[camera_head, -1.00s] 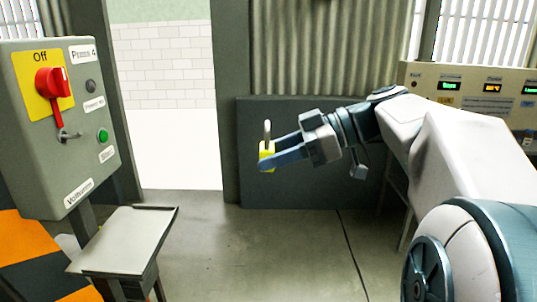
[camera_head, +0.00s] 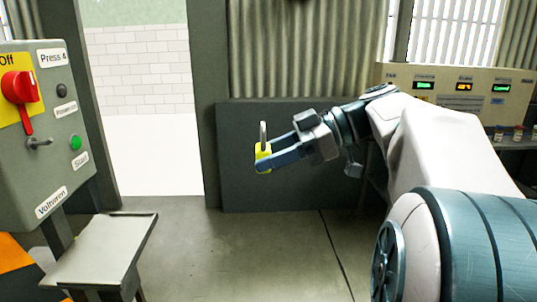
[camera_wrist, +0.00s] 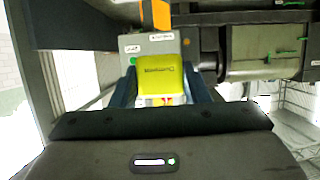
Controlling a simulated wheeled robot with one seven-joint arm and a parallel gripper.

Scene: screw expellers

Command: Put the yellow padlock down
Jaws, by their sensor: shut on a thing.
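The yellow padlock (camera_head: 263,151) is held upright in my gripper (camera_head: 270,157), its grey shackle pointing up, in the head view. In the wrist view the padlock's yellow body (camera_wrist: 160,73) sits between the two blue fingers of my gripper (camera_wrist: 162,92). The fingers are shut on its body. The padlock is in the air, in front of a dark grey panel, with nothing seen touching it from below.
A grey control box (camera_head: 62,120) with a red switch handle (camera_head: 20,88) stands at the left. A small grey shelf (camera_head: 103,250) is below it. A beige console (camera_head: 440,95) stands at the back right, with small jars (camera_head: 517,132) near it. The middle floor is clear.

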